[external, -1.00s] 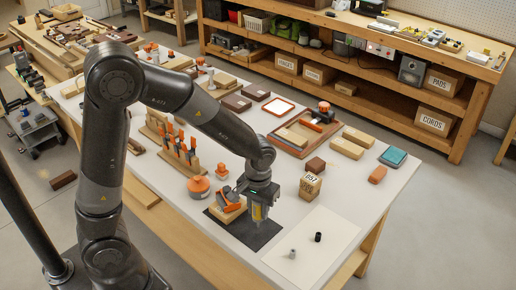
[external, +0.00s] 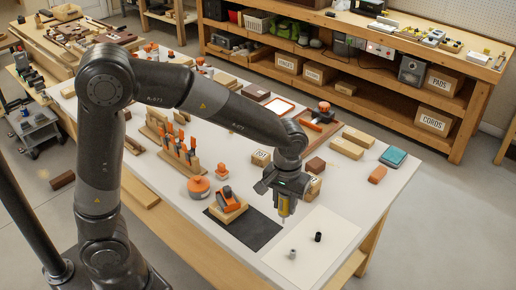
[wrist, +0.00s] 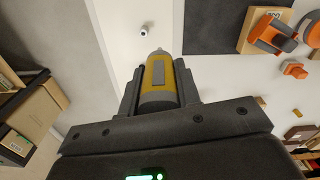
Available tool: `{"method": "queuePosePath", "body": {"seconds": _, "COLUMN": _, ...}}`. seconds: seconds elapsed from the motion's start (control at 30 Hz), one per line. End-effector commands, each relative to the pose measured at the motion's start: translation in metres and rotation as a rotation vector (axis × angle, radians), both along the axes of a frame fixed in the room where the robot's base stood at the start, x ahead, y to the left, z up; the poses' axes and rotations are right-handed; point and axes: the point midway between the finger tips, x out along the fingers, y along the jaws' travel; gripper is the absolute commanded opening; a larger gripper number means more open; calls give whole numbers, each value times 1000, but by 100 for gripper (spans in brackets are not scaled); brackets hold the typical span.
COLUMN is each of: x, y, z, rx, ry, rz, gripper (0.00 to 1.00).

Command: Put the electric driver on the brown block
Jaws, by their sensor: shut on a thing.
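The electric driver (external: 283,207), a yellow and grey cylinder, is held upright in my gripper (external: 284,193), tip down. In the wrist view the driver (wrist: 158,82) sits between the two dark fingers. My gripper is above the gap between the black mat and the white sheet. The brown block cannot be made out in the wrist view.
A black mat (external: 258,238) bears a wooden block with an orange tool (external: 226,196).

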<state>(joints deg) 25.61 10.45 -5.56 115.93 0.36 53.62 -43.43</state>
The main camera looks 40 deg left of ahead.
Motion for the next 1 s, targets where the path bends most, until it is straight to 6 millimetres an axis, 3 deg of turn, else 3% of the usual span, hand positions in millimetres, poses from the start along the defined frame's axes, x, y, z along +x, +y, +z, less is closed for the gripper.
{"method": "queuePosePath", "body": {"seconds": 0.03, "x": 22, "y": -3, "z": 3, "rx": -3, "ry": 0, "rz": 2, "gripper": 0}}
{"method": "queuePosePath", "body": {"seconds": 0.2, "x": 87, "y": -6, "z": 13, "rx": -7, "ry": 0, "rz": 1, "gripper": 0}}
{"method": "queuePosePath", "body": {"seconds": 0.6, "x": 226, "y": 17, "z": 22, "rx": -2, "ry": -2, "rz": -5, "gripper": 0}}
{"method": "queuePosePath", "body": {"seconds": 0.8, "x": 271, "y": 34, "z": 21, "rx": 5, "ry": -5, "rz": -12, "gripper": 0}}
{"method": "queuePosePath", "body": {"seconds": 1.0, "x": 292, "y": 45, "z": 19, "rx": 11, "ry": -7, "rz": -15, "gripper": 0}}
